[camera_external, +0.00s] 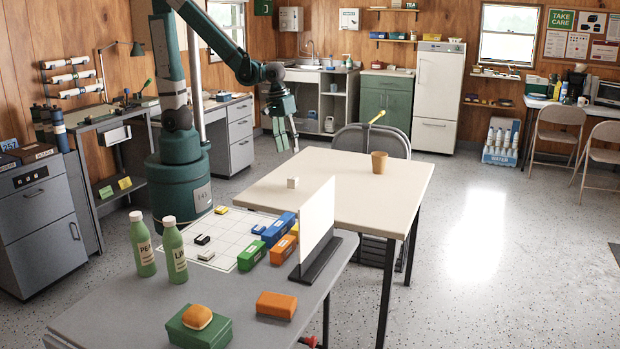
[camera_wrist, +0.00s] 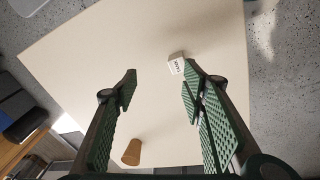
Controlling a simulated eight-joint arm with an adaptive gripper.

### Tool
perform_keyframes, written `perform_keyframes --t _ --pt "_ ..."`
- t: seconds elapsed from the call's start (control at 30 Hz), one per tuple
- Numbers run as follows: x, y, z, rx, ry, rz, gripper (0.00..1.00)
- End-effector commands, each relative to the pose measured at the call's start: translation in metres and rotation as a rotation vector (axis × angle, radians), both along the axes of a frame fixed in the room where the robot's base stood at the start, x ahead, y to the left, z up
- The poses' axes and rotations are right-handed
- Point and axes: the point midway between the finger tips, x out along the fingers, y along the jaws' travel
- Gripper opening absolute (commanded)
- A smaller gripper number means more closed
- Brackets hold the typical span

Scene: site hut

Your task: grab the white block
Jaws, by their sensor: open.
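The small white block (camera_external: 292,183) sits on the cream table (camera_external: 345,197) near its left side, behind the white upright panel. In the wrist view the white block (camera_wrist: 176,63) has dark lettering on one face and lies just beyond the tip of the right-hand finger. My gripper (camera_external: 283,150) hangs above and beyond the table's far left edge, fingers pointing down. In the wrist view my gripper (camera_wrist: 160,75) is open and empty, with the bare tabletop showing between its green fingers.
A brown cup (camera_external: 379,162) stands toward the table's far side. The white panel (camera_external: 317,219) rises on a dark base at the grey table. Blue, green and orange boxes (camera_external: 279,229) stand beside it.

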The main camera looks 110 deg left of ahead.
Motion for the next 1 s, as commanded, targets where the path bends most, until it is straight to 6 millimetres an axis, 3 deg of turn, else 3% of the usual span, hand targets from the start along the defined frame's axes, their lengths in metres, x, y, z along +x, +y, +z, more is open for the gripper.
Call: perform_keyframes --t 0.5,0.7,1.0 --pt "-0.001 0.040 -0.079 -0.065 0.121 0.350 0.41" --pt "-0.003 0.046 -0.093 -0.073 0.144 0.416 0.41" --pt "-0.004 0.047 -0.095 -0.075 0.149 0.429 0.41"
